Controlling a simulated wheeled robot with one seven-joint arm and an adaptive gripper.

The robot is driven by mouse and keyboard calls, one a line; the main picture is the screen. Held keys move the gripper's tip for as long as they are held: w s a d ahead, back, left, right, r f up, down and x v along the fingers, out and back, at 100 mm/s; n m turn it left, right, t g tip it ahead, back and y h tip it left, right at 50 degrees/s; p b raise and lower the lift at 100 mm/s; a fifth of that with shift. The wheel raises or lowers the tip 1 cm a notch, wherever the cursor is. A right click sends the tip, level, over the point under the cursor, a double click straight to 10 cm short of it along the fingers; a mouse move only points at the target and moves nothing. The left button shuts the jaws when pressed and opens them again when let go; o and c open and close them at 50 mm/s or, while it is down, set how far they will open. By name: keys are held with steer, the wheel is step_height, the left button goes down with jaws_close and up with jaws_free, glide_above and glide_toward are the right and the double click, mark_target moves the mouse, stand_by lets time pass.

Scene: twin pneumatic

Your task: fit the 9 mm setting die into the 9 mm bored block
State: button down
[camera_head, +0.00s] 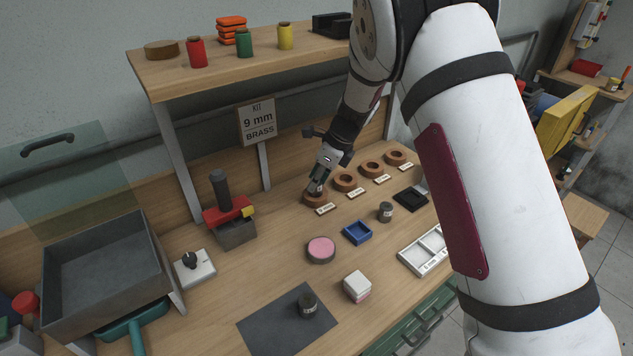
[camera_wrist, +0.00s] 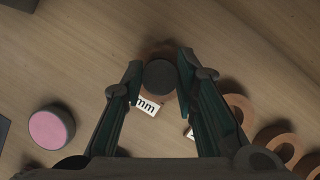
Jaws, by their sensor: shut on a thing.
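My gripper (camera_head: 316,188) is at the leftmost of several round wooden ring holders (camera_head: 315,200), pointing down. The wrist view shows its fingers (camera_wrist: 160,80) shut on a dark round piece (camera_wrist: 159,75), which I take as the setting die. The die covers most of that ring (camera_wrist: 158,50), so I cannot tell whether it sits in the ring or just above it. A label (camera_wrist: 146,106) beside it shows "mm"; its number is hidden. A dark cylinder (camera_head: 308,304) stands on a grey mat (camera_head: 265,329). I cannot tell which piece is the 9 mm bored block.
A red-topped press (camera_head: 230,215) stands at left, beside a grey bin (camera_head: 105,265). A pink-topped puck (camera_head: 321,249), blue tray (camera_head: 357,232), another dark cylinder (camera_head: 385,212) and white tray (camera_head: 424,252) lie in front. A sign (camera_head: 257,122) reads "KIT 9 mm BRASS".

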steer(key=shift+f, duration=0.5)
steer(key=shift+f, duration=0.1)
steer(key=c, duration=1.3)
jaws_free()
steer(key=shift+f, duration=0.1)
